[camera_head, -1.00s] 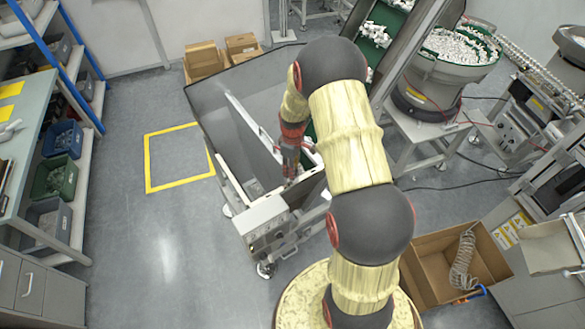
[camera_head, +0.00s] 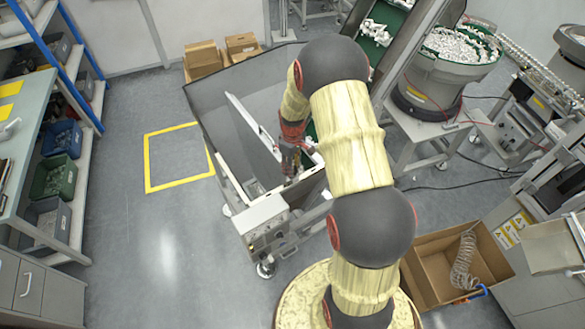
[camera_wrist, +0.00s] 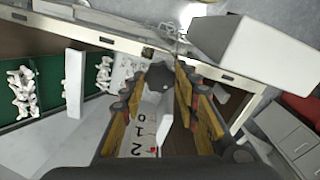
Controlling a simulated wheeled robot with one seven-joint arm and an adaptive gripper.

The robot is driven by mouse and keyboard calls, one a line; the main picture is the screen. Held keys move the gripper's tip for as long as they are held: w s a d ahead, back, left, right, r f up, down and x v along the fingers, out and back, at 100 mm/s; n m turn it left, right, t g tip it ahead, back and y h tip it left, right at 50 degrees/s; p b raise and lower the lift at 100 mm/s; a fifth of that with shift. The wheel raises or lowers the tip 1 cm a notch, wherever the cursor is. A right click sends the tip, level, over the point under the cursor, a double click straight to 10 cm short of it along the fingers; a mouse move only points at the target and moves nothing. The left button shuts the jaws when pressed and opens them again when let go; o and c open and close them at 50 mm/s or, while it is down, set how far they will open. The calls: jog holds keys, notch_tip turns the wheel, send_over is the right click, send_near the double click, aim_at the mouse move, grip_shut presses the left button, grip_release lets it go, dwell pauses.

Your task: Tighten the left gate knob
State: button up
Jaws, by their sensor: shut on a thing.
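My gripper (camera_head: 290,174) is at the front end of the grey feeder hopper, over its white front frame. In the wrist view, its yellow-and-black fingers (camera_wrist: 160,80) close around a dark, rounded knob (camera_wrist: 159,76), which I take as the left gate knob. The fingers hide part of the knob, so its turn angle cannot be read. A white plate with printed numbers (camera_wrist: 148,128) shows between the fingers. In the head view the knob is hidden by my wrist and fingers.
A grey control box (camera_head: 264,220) stands close to my gripper at the front. A slanted light panel (camera_head: 252,128) rises inside the hopper (camera_head: 205,97). A green tray with white parts (camera_wrist: 25,92) shows in the wrist view.

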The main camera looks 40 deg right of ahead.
jog(key=m+b, duration=0.1)
jog(key=m, duration=0.4)
jog(key=shift+b, duration=0.3)
jog(key=shift+m, duration=0.3)
jog(key=o, duration=1.2)
jog(key=shift+c, duration=0.2)
notch_tip(320, 180, up, 12)
jog(key=shift+c, duration=0.3)
